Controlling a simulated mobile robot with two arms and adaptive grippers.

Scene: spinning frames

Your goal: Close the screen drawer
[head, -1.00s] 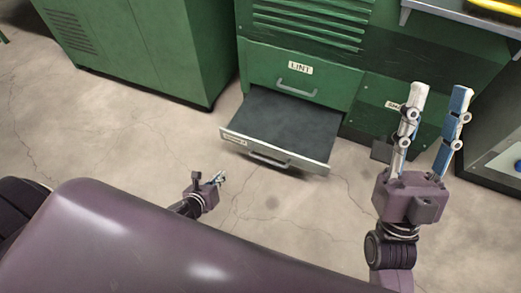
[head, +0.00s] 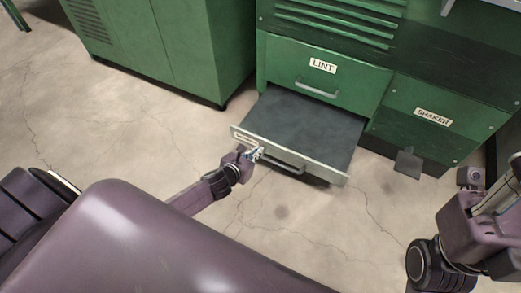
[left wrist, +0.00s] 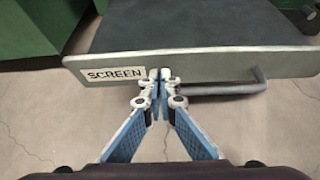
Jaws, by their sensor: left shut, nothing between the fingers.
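The screen drawer (head: 310,122) is the bottom drawer of the green cabinet and stands pulled out, with its dark inside showing empty. Its pale front (left wrist: 225,66) carries a "SCREEN" label (left wrist: 114,75) and a bar handle (left wrist: 225,90). My left gripper (head: 259,153) is shut and empty, with its fingertips at the drawer front. In the left wrist view the fingertips (left wrist: 160,75) overlap the front between label and handle; I cannot tell if they touch. My right gripper (head: 490,208) is at the right edge, partly cut off, its fingertips out of view.
The "LINT" drawer (head: 330,72) above is closed. A "SHAKER" panel (head: 436,125) is to the right, with a small grey pedal-like plate (head: 407,165) below it. Another green cabinet (head: 165,45) stands at left. The concrete floor (head: 130,135) before the drawer is clear.

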